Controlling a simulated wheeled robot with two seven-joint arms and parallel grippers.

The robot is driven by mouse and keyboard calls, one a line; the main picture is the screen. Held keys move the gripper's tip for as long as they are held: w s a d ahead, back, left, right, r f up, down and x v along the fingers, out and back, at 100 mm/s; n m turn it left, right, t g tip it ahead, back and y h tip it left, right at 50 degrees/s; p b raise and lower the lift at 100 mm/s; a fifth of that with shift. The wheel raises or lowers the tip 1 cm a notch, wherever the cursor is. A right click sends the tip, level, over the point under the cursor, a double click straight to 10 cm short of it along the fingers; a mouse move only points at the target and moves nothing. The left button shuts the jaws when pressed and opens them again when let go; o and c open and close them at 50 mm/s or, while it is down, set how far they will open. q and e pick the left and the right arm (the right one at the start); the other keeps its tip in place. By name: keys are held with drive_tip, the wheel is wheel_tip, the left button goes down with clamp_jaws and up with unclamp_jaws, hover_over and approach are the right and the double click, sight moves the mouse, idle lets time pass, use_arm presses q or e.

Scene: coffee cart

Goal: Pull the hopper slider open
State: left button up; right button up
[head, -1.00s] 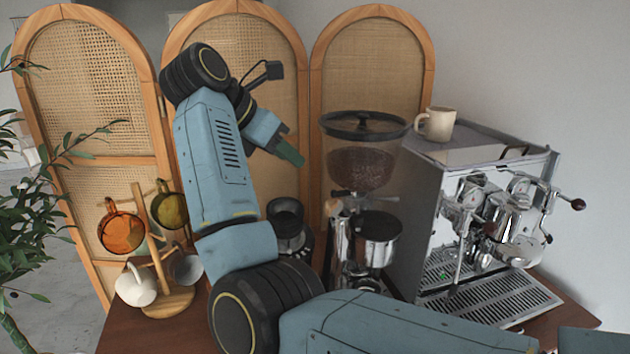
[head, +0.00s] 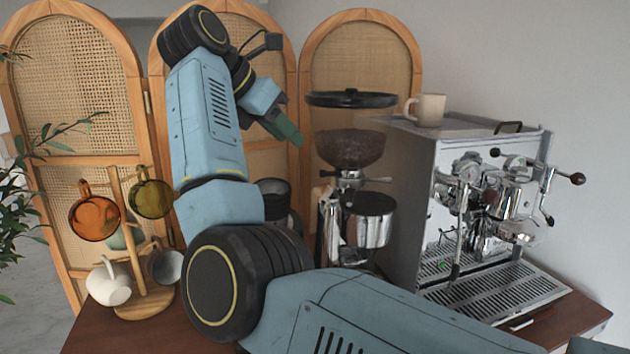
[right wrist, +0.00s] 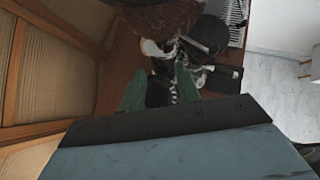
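The coffee grinder stands on the cart with a bean-filled hopper (head: 350,148) under a dark round lid (head: 350,98). The hopper also shows at the top of the right wrist view (right wrist: 160,20). My right gripper (head: 291,132) has green fingers and is just left of the hopper, apart from it. In the right wrist view its fingers (right wrist: 160,88) are spread with nothing held. My left gripper is out of view.
The espresso machine (head: 405,210) with a cup (head: 427,109) on top is right of the grinder. A mug tree (head: 128,240) with several mugs stands at left. A dark canister (head: 274,198) is partly behind my right arm. A rattan screen (head: 75,110) closes off the back.

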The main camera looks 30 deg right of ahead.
sight(330, 173)
drive_tip(key=x, duration=1)
drive_tip(key=shift+d, duration=0.2)
drive_tip(key=shift+f, duration=0.15)
clamp_jaws()
